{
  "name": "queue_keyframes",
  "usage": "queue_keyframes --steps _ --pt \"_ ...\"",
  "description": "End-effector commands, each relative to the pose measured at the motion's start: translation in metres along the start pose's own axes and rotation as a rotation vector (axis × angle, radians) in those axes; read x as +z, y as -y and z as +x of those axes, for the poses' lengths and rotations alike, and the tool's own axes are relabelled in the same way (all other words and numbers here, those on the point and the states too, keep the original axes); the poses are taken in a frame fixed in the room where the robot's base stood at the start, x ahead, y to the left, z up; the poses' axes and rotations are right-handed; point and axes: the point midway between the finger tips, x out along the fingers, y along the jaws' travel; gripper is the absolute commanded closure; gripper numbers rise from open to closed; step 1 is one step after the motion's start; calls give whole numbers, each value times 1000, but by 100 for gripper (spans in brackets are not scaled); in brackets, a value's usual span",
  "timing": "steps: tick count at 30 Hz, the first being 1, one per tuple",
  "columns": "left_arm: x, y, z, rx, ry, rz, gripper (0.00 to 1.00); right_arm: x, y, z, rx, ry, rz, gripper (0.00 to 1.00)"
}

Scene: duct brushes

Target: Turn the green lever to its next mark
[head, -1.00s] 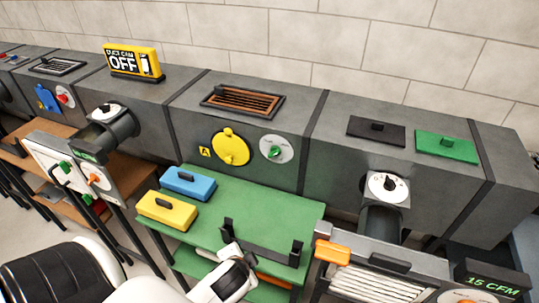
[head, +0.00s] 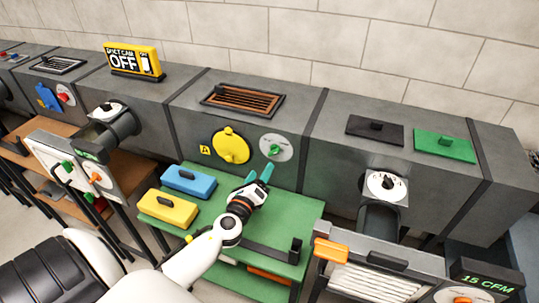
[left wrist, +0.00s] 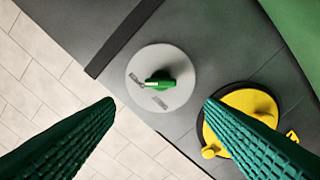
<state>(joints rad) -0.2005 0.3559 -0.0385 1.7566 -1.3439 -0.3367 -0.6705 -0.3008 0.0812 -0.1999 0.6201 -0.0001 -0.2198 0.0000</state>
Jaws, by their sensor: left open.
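The green lever (head: 274,152) sits on a round pale dial (head: 268,143) on the front of the grey duct, right of the yellow round cover. In the left wrist view the green lever (left wrist: 168,84) stands on its dial (left wrist: 185,62), with small dark marks beside it. My left gripper (head: 258,180) is open and empty, above the green table, a little below and left of the dial. In the left wrist view its two green ridged fingers (left wrist: 158,105) are wide apart, with the lever between and beyond them, not touching. My right gripper is not in view.
A yellow round cover (head: 231,147) with a knob is beside the dial. Blue (head: 189,181) and yellow (head: 168,208) blocks lie on the green table (head: 208,225). A black bracket (head: 272,252) stands at the table's front.

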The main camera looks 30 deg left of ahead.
Motion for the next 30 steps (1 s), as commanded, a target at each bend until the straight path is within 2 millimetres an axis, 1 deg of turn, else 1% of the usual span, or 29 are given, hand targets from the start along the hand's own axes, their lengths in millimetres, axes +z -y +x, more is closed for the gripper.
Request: queue_keyframes --steps 1,6,9,12,15,18,25,26,30 --pt "-2 -2 12 1 -2 0 36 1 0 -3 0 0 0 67" --pt "-1 -1 46 0 -2 -3 36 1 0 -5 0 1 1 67" --pt "-1 -1 62 0 -2 -4 36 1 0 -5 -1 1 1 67" --pt "0 0 74 -1 -2 -4 36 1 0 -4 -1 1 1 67" --pt "0 0 81 -1 -1 -4 36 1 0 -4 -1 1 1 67" --pt "0 0 84 -2 0 -5 36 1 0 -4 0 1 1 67" --pt "0 0 84 -1 0 -5 36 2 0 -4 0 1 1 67" --pt "0 0 84 -1 0 -5 40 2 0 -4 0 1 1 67" --pt "0 0 84 -2 0 -5 63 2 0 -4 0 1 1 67"
